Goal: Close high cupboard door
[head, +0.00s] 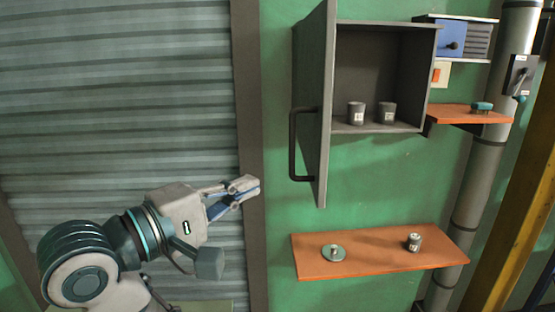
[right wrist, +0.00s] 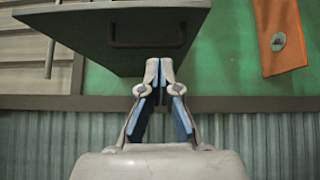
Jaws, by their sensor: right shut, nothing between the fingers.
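The cupboard door (head: 322,120) is grey and stands open, swung out toward me on the left side of the cupboard (head: 380,28). Its dark handle (head: 294,145) is on the door's left face. The cupboard holds two dark cups (head: 356,113) with white labels. My right gripper (head: 250,186) is shut and empty, left of and below the handle, apart from it in the head view. In the right wrist view, the door (right wrist: 110,30) and handle (right wrist: 147,42) lie beyond my fingertips (right wrist: 159,68); I cannot tell the exact gap. My left gripper is not in view.
An orange shelf (head: 370,262) below the cupboard bears a small dark jar (head: 414,242) and a round green lid-like piece (head: 334,253). An orange shelf (head: 455,113), a pipe (head: 480,180) and a yellow post (head: 515,200) stand right. A ribbed shutter (head: 110,100) fills the left.

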